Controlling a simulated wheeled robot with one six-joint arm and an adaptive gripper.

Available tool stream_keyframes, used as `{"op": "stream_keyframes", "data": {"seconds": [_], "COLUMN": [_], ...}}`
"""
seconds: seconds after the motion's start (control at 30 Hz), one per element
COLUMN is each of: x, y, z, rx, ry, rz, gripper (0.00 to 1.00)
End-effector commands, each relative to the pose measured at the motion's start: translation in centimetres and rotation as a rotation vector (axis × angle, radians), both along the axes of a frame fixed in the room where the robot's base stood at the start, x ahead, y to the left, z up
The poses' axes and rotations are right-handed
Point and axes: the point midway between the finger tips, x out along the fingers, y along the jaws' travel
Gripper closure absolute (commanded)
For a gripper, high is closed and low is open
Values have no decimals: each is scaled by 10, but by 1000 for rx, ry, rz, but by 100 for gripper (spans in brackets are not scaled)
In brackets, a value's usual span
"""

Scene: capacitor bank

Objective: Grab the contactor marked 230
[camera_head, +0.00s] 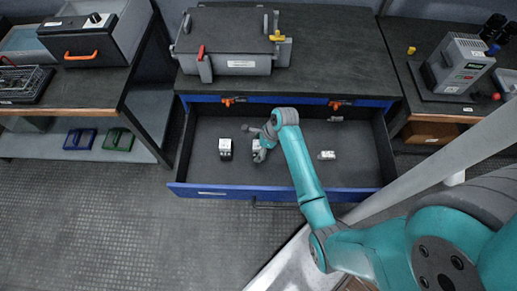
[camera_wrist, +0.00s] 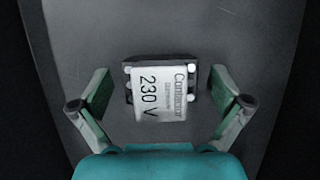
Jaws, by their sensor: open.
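The contactor marked 230 V (camera_wrist: 160,92) lies in the middle of the wrist view, a white-faced block with dark ends on the dark drawer floor. My gripper (camera_wrist: 160,98) is open, with one finger on each side of it and a gap visible on both sides. In the head view my gripper (camera_head: 262,143) is inside the open drawer (camera_head: 330,177), over this contactor (camera_head: 257,148), which it partly hides. A second small block (camera_head: 225,149) stands to the left in the drawer. A third (camera_head: 326,155) lies to the right. Their markings are too small to read.
The blue-fronted drawer has raised walls around my gripper. Above it is a dark worktop (camera_head: 340,50) with a grey box (camera_head: 232,42). Benches stand at left (camera_head: 85,90) and right (camera_head: 410,60). The drawer floor between the blocks is clear.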

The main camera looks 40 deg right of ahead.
Motion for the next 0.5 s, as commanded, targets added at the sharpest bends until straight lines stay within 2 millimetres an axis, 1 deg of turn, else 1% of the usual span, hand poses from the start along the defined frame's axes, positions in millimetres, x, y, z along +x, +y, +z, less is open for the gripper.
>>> {"op": "stream_keyframes", "data": {"seconds": [0.03,0.13,0.4,0.43,0.47,0.5], "x": [2,4,6,6,5,6], "y": [2,4,5,5,5,5], "z": [-5,-13,-16,-16,-16,-16], "rx": [0,0,0,0,0,0], "ry": [0,0,-1,-1,-1,-1], "rz": [1,1,0,0,0,0], "gripper": [0,0,0,3,10,20]}}
